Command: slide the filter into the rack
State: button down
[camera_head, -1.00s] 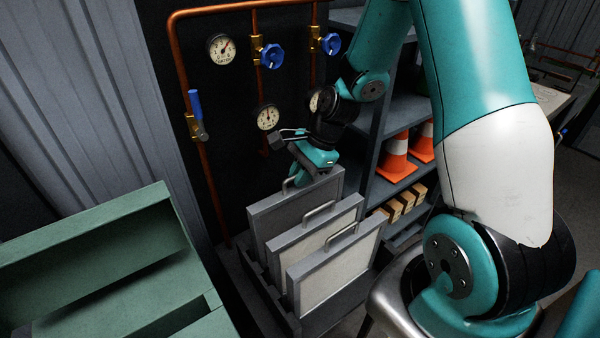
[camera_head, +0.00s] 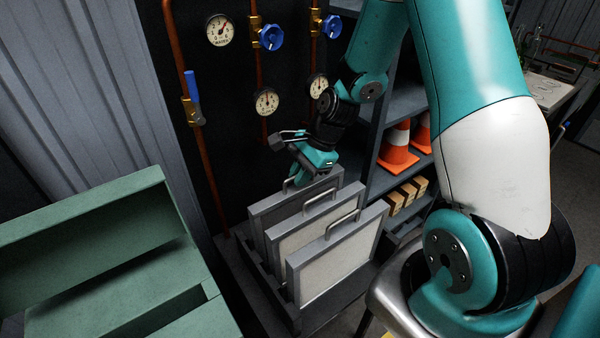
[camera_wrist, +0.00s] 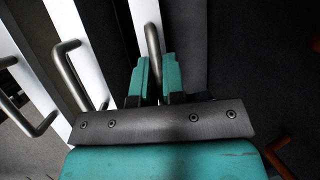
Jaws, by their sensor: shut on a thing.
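The rack (camera_head: 252,277) is a low dark grey tray on the floor below the gauges. Three framed filters with bar handles stand upright in it, side by side. The back filter (camera_head: 284,210) has its handle in my gripper (camera_head: 297,176). In the wrist view, my gripper's teal fingers (camera_wrist: 156,78) are shut on this handle (camera_wrist: 152,45). The middle filter (camera_head: 300,238) and front filter (camera_head: 330,267) stand nearer, parallel to it. The back filter's lower part is hidden behind the other two, so I cannot tell whether it is fully seated.
A green open bin (camera_head: 110,230) stands at left. Copper pipes, gauges (camera_head: 266,101) and blue valves (camera_head: 271,36) are on the dark wall behind. A shelf with orange cones (camera_head: 398,150) and wooden blocks (camera_head: 403,195) stands close at right.

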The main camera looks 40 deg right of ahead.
jog(key=c, duration=1.1)
grip_release()
jog(key=v, duration=1.7)
jog(key=shift+r, duration=0.2)
jog(key=shift+a, duration=0.1)
jog(key=s+a+r+n, duration=0.1)
jog(key=s+a+n, duration=0.4)
jog(key=a+n, duration=0.2)
jog(key=s+a+r+n+g, duration=0.1)
jog(key=s+a+n, duration=0.5)
jog(key=a+n, duration=0.2)
jog(key=s+a+r+n+g, duration=0.1)
jog(key=s+a+r+n, duration=0.1)
jog(key=s+a+n, duration=0.4)
jog(key=shift+a+n, duration=1.25)
jog(key=shift+n, duration=0.65)
